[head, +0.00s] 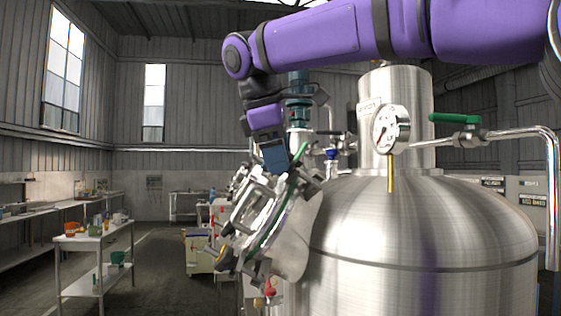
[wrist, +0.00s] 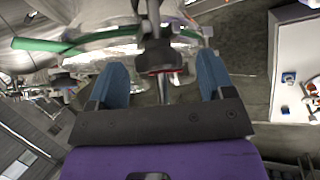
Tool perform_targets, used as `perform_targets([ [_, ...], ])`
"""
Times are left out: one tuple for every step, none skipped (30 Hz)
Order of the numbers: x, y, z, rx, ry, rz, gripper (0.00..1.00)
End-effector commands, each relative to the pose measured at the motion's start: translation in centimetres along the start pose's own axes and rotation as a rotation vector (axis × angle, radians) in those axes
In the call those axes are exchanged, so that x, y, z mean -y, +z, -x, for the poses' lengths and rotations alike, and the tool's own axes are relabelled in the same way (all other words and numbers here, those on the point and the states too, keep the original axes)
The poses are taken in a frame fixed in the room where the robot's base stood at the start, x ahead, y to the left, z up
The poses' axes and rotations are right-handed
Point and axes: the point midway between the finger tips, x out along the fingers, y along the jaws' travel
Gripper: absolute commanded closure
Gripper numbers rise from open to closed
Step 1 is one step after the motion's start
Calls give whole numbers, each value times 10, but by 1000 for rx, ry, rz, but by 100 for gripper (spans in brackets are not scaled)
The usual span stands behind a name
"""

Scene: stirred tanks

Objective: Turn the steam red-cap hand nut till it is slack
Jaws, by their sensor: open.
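In the wrist view, a dark hand nut with a red rim (wrist: 160,66) is between the two blue fingers of my gripper (wrist: 164,72). The fingers are apart, with a visible gap on each side of the nut. A dark stem runs up from the nut. In the head view, my gripper (head: 275,156) points down at the upper edge of the tilted round hatch (head: 255,215) on the steel tank (head: 420,235). The nut at my fingers cannot be made out there. Several clamps ring the hatch.
A pressure gauge (head: 390,130) and a green-handled valve (head: 455,119) with a pipe are on the tank top. A red fitting (head: 269,289) is below the hatch. A white cart (head: 95,243) with small items stands at left.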

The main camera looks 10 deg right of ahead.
Motion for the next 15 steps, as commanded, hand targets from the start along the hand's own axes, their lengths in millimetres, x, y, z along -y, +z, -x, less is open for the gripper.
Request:
perform_targets([
  [0, 0, 8, -3, 2, 0, 25],
  [0, 0, 14, -3, 2, 0, 25],
  [0, -1, 22, -4, 2, 0, 25],
  [0, -1, 28, -3, 2, 1, 25],
  [0, -1, 34, -5, 2, 0, 25],
  [0, 0, 42, -4, 1, 0, 25],
  [0, -1, 48, -5, 2, 0, 25],
  [0, -1, 53, -4, 2, 0, 25],
  [0, -1, 60, -4, 2, 1, 25],
  [0, -1, 65, -3, 2, 1, 25],
  [0, -1, 69, -3, 2, 1, 25],
  [0, -1, 75, -2, 2, 1, 25],
  [0, -1, 78, -3, 2, 1, 25],
  [0, -1, 81, -3, 2, 1, 25],
  [0, 0, 84, -2, 1, 1, 25],
])
